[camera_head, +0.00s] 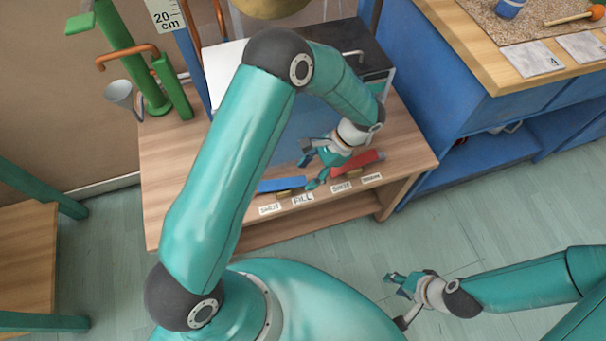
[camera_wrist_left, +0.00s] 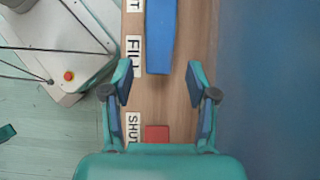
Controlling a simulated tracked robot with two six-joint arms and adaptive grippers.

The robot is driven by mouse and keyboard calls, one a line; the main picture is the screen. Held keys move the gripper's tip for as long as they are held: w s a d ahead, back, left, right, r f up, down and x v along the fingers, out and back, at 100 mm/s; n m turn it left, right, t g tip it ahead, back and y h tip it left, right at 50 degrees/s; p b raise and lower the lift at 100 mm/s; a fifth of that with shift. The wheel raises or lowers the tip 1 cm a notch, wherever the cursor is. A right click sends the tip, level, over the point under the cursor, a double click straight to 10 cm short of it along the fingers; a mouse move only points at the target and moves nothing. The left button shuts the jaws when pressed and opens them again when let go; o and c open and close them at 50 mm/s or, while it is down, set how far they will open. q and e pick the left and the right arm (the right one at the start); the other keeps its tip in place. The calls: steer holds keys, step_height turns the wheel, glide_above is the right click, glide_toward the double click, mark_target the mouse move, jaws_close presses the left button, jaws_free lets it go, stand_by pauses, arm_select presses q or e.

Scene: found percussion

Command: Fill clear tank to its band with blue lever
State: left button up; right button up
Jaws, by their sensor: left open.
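The blue lever (camera_head: 280,184) lies low on the wooden stand, near the SHUT and FILL labels (camera_head: 303,199). In the left wrist view the blue lever (camera_wrist_left: 161,35) reaches down to between the fingertips of my left gripper (camera_wrist_left: 160,76), with gaps on both sides. My left gripper (camera_head: 312,170) is open and empty, close to the lever's right end. The red lever (camera_head: 362,162) is to its right, by the SHUT and DRAIN labels. I cannot make out the clear tank or its band; my left arm covers much of that area. My right gripper (camera_head: 400,284) is over the floor, its jaws unclear.
A blue panel (camera_wrist_left: 270,80) rises close beside my left gripper. A 20 cm scale (camera_head: 167,15) is at the top. A blue workbench (camera_head: 440,85) stands right; floor is free in front.

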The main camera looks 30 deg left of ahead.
arm_select(q)
steer(key=v, duration=0.9)
steer(key=shift+w, duration=0.15)
stand_by(7.0)
